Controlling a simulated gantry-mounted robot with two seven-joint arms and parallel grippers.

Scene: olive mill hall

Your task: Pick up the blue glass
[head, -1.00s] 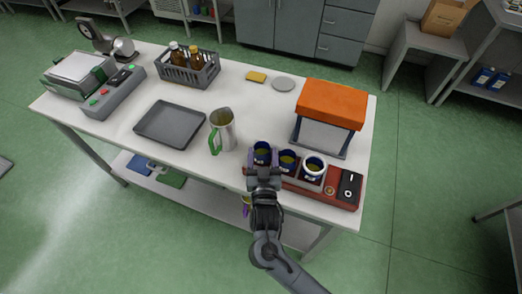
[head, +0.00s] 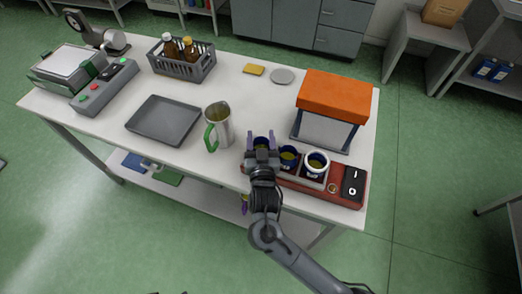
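Three dark blue glasses with yellowish contents sit in a row in the red-based holder (head: 337,194) at the table's front right. The left blue glass (head: 261,143) is partly hidden by my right gripper (head: 262,140). The middle blue glass (head: 288,156) and the right blue glass (head: 316,163), which has a pale rim, stand clear of it. The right gripper's two purplish fingers are apart, one on each side of the left glass; whether they touch it cannot be seen. My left gripper is not in view.
A steel jug with a green handle (head: 218,128) stands just left of the glasses. An orange-topped box (head: 332,98) stands behind them. A grey tray (head: 164,119) and a bottle crate (head: 181,66) are further left. White table shows between them.

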